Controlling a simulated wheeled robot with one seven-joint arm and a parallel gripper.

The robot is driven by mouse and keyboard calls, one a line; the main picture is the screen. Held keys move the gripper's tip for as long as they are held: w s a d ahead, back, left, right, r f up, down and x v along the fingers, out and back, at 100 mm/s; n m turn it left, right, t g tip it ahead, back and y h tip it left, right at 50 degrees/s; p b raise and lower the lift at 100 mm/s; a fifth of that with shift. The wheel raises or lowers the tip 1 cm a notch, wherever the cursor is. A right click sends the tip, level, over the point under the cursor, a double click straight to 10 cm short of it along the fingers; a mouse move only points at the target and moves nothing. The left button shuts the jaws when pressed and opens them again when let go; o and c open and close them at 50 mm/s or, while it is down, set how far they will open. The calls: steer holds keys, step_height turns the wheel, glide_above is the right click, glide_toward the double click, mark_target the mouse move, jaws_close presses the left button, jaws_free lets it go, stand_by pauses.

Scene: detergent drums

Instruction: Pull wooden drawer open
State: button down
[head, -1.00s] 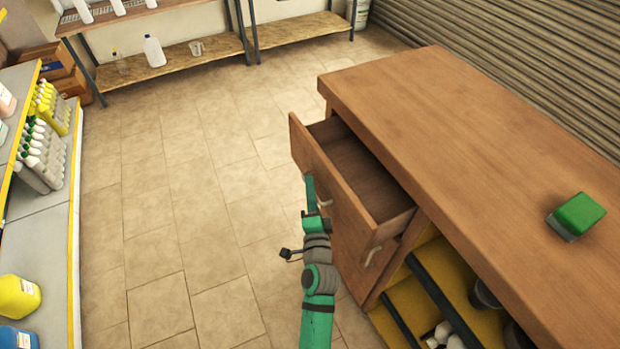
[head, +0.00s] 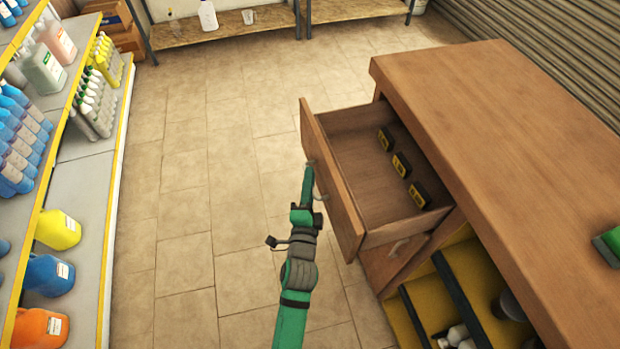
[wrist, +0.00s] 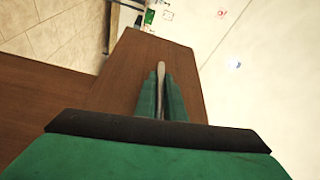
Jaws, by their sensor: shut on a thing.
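The wooden drawer (head: 332,178) stands well out from the wooden counter (head: 480,110) in the head view. Its inside shows, with three small black and yellow boxes (head: 401,165) on its floor. My gripper (head: 309,178) is at the drawer's front face. In the wrist view, the two green fingers (wrist: 160,95) are closed around a pale bar handle (wrist: 161,75) on the brown drawer front. Much of the handle is hidden by the fingers in the head view.
A second drawer front with a handle (head: 398,247) is below the open drawer. A green-topped block (head: 609,243) lies on the counter. Shelves with bottles (head: 57,229) stand at the left. The tiled floor (head: 190,220) between is clear.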

steer(key=c, duration=1.8)
jaws_free()
steer(key=shift+c, duration=0.2)
steer(key=s, duration=1.1)
steer(key=shift+f, duration=0.4)
